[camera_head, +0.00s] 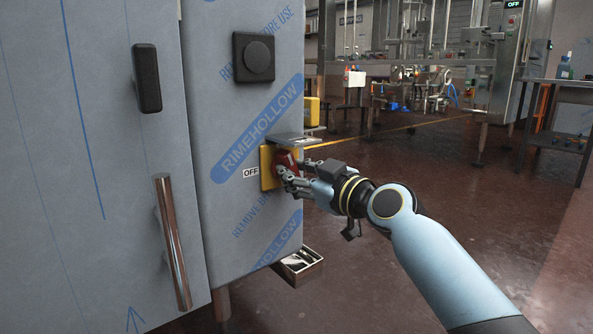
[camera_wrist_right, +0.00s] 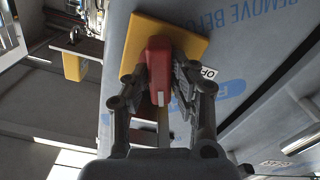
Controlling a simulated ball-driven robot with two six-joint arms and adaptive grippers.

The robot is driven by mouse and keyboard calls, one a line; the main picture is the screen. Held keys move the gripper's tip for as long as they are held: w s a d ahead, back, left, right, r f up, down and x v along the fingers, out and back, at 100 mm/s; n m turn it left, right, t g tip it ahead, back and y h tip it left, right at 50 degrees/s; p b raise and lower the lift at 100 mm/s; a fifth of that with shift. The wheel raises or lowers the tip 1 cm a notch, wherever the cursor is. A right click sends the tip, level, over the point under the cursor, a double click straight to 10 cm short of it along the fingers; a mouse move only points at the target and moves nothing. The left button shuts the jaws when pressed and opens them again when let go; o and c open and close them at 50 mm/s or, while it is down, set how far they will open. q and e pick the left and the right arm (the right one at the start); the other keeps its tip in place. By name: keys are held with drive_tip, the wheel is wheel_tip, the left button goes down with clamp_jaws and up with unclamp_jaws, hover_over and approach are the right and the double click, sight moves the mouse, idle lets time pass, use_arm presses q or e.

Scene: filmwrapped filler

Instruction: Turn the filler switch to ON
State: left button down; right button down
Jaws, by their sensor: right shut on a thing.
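The filler switch has a red handle on a yellow plate (camera_head: 266,168), mounted on the wrapped cabinet's narrow face. An OFF label (camera_head: 251,172) sits at the plate's left edge in the head view. My right gripper (camera_head: 285,172) is at the switch, its fingers around the red handle (camera_head: 283,160). In the right wrist view the red handle (camera_wrist_right: 160,62) stands between the two fingers of my right gripper (camera_wrist_right: 165,85), with the yellow plate (camera_wrist_right: 192,40) behind it. The fingers hide part of the handle and plate. My left gripper is not in view.
A round black knob (camera_head: 257,57) is higher on the cabinet. A vertical bar handle (camera_head: 172,240) is at the left. A small open metal box (camera_head: 299,267) sticks out below.

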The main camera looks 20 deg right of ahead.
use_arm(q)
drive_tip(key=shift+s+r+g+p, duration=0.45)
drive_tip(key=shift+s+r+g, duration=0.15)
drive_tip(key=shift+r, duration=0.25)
use_arm(e)
drive_tip(key=shift+m, duration=2.1)
drive_tip(key=c, duration=1.1)
unclamp_jaws()
drive_tip(key=v, duration=1.2)
drive_tip(key=shift+s+f, duration=0.1)
